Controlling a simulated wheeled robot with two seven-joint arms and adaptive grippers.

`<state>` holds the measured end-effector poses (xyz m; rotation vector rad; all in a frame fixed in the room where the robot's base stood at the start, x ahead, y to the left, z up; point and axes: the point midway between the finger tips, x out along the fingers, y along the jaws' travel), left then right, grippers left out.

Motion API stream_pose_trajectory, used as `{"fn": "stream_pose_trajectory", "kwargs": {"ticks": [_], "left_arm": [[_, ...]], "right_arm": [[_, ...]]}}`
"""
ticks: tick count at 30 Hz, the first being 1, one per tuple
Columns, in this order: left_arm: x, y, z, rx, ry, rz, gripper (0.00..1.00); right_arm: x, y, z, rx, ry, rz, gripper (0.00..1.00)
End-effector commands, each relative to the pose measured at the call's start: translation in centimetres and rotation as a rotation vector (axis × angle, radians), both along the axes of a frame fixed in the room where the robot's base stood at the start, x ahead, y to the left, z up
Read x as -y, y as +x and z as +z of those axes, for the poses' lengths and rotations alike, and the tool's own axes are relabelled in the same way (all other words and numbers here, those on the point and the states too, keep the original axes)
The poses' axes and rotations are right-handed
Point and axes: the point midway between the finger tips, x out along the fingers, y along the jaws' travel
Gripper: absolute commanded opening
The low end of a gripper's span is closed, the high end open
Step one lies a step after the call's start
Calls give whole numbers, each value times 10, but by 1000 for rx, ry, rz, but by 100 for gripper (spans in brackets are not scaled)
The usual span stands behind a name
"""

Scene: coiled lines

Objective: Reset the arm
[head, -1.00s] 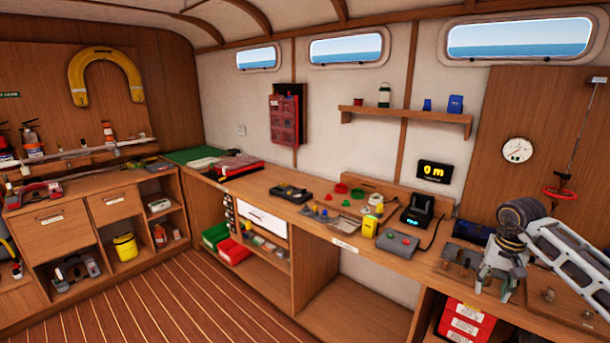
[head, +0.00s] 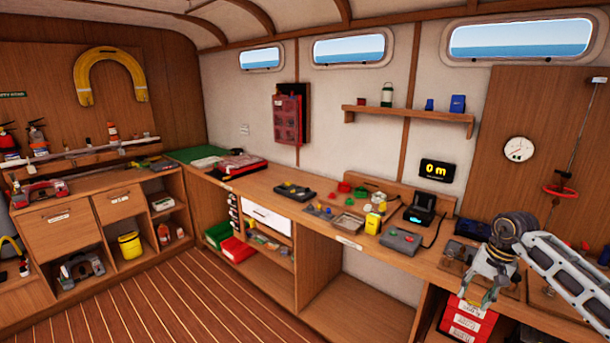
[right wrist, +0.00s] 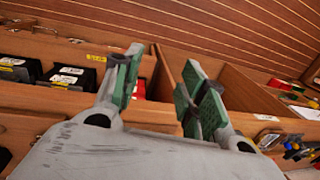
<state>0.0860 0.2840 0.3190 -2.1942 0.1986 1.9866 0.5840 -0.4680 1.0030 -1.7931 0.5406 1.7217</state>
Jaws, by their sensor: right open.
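My right arm comes in from the right in the head view, a pale lattice link with a dark wrist joint. Its gripper (head: 479,302) points down over the front edge of the workbench (head: 330,236), at the bench's right part. In the right wrist view the same gripper (right wrist: 162,82) shows two green-padded fingers spread apart with nothing between them. Behind them are the bench's wooden edge, shelf dividers and the plank floor. My left gripper is in neither view.
A red box with white labels (head: 468,321) sits on the shelf below my right gripper. A grey box with buttons (head: 400,241) and a black device (head: 420,213) stand on the bench to its left. The plank floor (head: 190,300) is clear.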

Motion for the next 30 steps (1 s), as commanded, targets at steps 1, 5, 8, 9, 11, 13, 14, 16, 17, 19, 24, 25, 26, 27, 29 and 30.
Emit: {"fn": "stream_pose_trajectory", "kwargs": {"ticks": [1,5,8,9,11,13,14,16,17,19,24,25,26,27,29,30], "left_arm": [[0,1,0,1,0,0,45],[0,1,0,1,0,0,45],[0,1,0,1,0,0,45],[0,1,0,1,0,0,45],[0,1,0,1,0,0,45],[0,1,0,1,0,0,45],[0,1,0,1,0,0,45],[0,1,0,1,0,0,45],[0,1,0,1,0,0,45],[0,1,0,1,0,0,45],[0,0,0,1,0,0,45],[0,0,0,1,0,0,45],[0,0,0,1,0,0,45],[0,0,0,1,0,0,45],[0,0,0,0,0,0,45],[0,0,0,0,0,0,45]], "right_arm": [[-5,1,-6,-2,27,-17,42],[-25,7,-25,-6,128,-88,42],[-44,13,-42,-16,230,-164,42],[-54,15,-51,-25,279,-203,42],[-68,19,-64,-40,360,-272,42],[-87,23,-80,-68,473,-375,42],[-96,26,-87,-82,522,-422,42],[-113,31,-101,-119,632,-536,42],[-119,33,-108,-138,678,-587,42],[-133,37,-122,-185,784,-708,42],[-156,47,-157,-325,1023,-1028,42],[-159,48,-164,-353,1063,-1088,42],[-161,49,-171,-382,1102,-1149,42],[-163,51,-180,-423,1153,-1232,42],[-165,53,-196,-484,1225,-1358,42],[-165,53,-207,-527,1270,-1445,42]]}}
